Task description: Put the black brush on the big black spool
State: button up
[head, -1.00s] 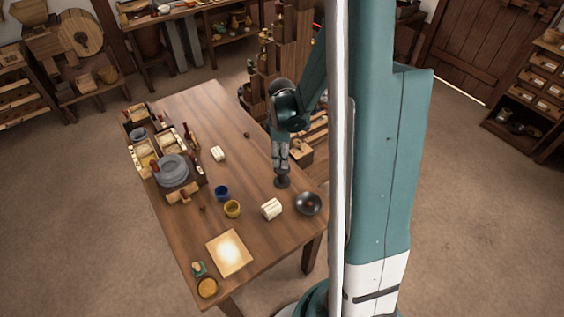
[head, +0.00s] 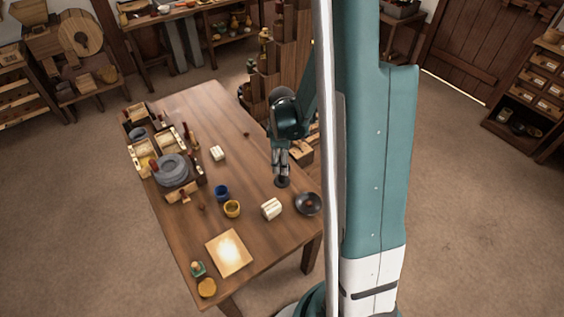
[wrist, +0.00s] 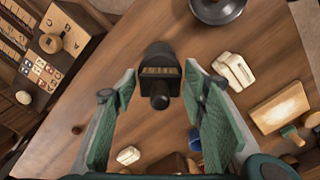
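The black brush (wrist: 160,72) stands on the wooden table, its dark knobbed handle pointing up toward the wrist camera. In the head view the brush (head: 282,183) is a small dark shape right below my gripper. My gripper (head: 282,172) is open. In the wrist view its two green-padded fingers (wrist: 160,110) are wide apart, one on each side of the brush, with gaps visible. The big black spool (head: 307,204) is a dark round disc near the table's right edge, right of and nearer than the brush; its edge shows at the top of the wrist view (wrist: 217,10).
A cream block (head: 271,209) lies close to the spool. A grey plate stack (head: 172,168) and boxes fill the left side. The table's far middle is mostly clear.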

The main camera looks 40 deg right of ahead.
jog(key=shift+r, duration=0.15)
dwell(0.3)
jog(key=shift+r+p, duration=0.75)
jog(key=shift+r, duration=5.25)
jog(key=shift+r, duration=0.1)
jog(key=shift+s+a+r, duration=0.1)
jog(key=shift+a+r, duration=0.2)
jog(key=shift+r, duration=0.05)
jog(key=s+a+r+m+t, duration=0.3)
jog(key=s+a+r+m, duration=0.1)
jog(key=s+a+r, duration=0.3)
jog(key=s+a+r+m+t, duration=0.4)
jog(key=s+a+r, duration=0.4)
jog(key=a+r, duration=0.3)
jog(key=a+m, duration=0.1)
jog(key=a, duration=0.2)
jog(key=shift+r, duration=0.3)
